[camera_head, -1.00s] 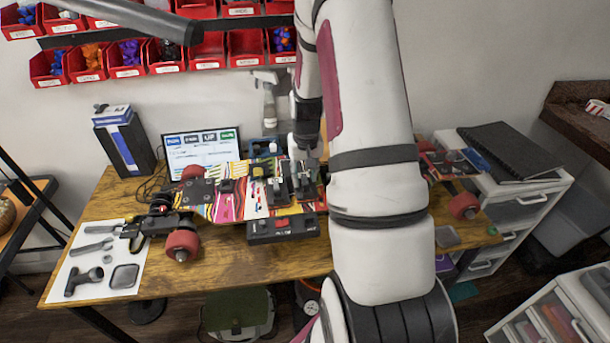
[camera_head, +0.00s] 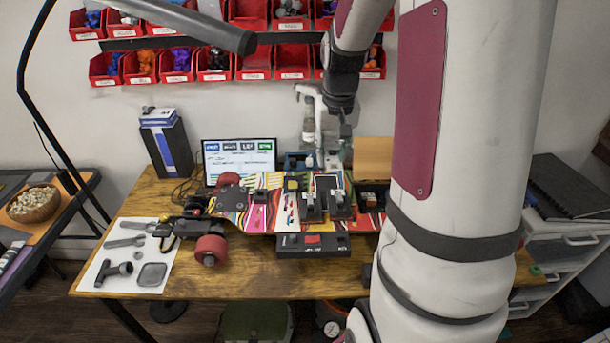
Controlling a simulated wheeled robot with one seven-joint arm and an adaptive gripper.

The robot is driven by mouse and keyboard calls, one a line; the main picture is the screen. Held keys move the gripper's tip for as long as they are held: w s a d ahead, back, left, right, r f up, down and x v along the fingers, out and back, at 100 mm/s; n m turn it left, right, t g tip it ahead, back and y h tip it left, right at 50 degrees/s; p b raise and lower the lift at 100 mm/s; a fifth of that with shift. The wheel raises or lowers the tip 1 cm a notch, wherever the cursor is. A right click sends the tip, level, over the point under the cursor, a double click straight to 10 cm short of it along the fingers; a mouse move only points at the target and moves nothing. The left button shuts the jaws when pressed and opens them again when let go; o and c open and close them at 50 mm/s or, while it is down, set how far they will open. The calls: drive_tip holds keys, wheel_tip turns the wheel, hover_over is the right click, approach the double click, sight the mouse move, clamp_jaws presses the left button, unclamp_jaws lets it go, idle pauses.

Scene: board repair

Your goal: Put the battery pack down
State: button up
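A skateboard with a bright patterned deck (camera_head: 262,213) and red wheels lies across the wooden table. A flat black box with a red patch (camera_head: 313,245), which looks like the battery pack, sits at the near edge of the deck. No gripper touches it. Small black parts with metal frames (camera_head: 325,197) stand on the deck. My arm comes down from the top, and my gripper (camera_head: 345,145) hangs above the far side of the deck, apart from the black box. Its fingers are small and blurred against the background, so I cannot tell whether they hold anything.
A white mat (camera_head: 110,283) with tools lies at the table's left. Red bins (camera_head: 253,62) hang on the wall. The table's front strip (camera_head: 260,285) is clear.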

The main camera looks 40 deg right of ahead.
drive_tip(key=s+a+r+n+t, duration=0.15)
drive_tip(key=s+a+r, duration=0.35)
drive_tip(key=a, duration=0.5)
drive_tip(key=s+a+r+n+t, duration=0.1)
drive_tip(key=s+a+r+n, duration=0.25)
drive_tip(key=a+r, duration=0.5)
drive_tip(key=s+a+n+t, duration=0.1)
drive_tip(key=s+a, duration=0.4)
drive_tip(key=s, duration=0.2)
drive_tip(key=shift+a+r+n+y, duration=0.15)
drive_tip(key=shift+a+n+y, duration=0.15)
drive_tip(key=shift+y, duration=0.1)
drive_tip(key=shift+d+t, duration=0.1)
drive_tip(key=shift+t, duration=0.15)
